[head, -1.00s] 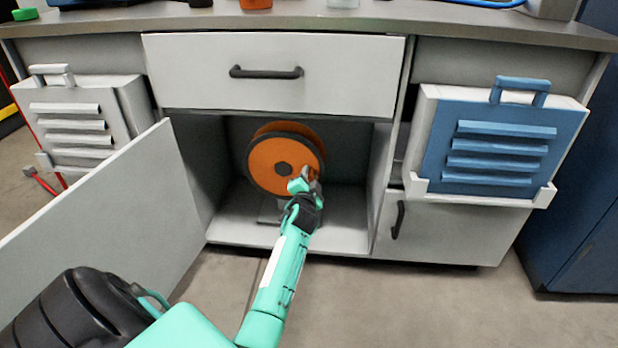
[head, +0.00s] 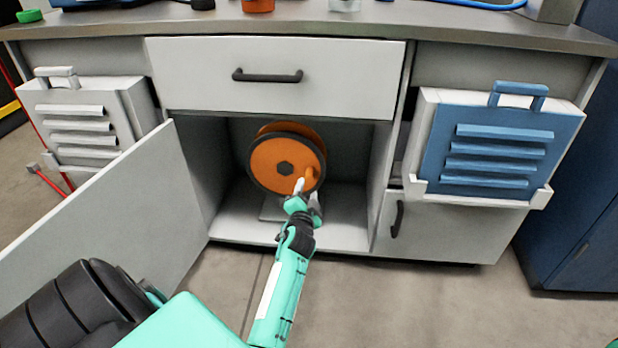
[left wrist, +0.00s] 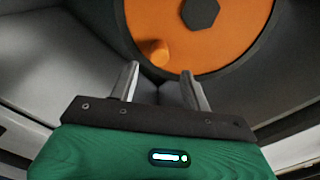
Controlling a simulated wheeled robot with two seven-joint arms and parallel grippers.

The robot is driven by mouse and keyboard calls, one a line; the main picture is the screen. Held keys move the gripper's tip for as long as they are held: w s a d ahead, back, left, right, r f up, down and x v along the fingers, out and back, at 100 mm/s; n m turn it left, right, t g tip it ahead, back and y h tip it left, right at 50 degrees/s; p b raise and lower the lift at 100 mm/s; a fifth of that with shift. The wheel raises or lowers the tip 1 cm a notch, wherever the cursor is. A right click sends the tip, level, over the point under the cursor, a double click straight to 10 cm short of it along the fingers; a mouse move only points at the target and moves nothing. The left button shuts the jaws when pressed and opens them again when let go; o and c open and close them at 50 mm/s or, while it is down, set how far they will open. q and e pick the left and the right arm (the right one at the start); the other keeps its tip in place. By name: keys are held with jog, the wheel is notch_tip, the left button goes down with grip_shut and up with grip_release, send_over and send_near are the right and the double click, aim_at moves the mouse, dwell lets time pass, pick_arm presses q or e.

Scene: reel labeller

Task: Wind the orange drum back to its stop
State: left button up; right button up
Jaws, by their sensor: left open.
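The orange drum (head: 272,160) with a dark rim and dark hub stands upright in the open cabinet bay. It also shows at the top of the left wrist view (left wrist: 228,30). An orange crank peg (left wrist: 152,50) sticks out from the drum's face near its lower left edge there. My left gripper (head: 307,193) is at the drum's lower right in the head view, open and empty. In the left wrist view its two fingers (left wrist: 160,72) point toward the drum, with the peg just beyond them and not between the pads. My right gripper is not in view.
The cabinet door (head: 120,210) stands open at the left. A closed drawer (head: 270,95) is above the bay. A blue louvred panel (head: 500,140) hangs at the right, above a closed door (head: 440,230). The bay walls are close on both sides.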

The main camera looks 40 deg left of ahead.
pick_arm(q)
jog(key=v, duration=0.6)
jog(key=shift+p, duration=0.4)
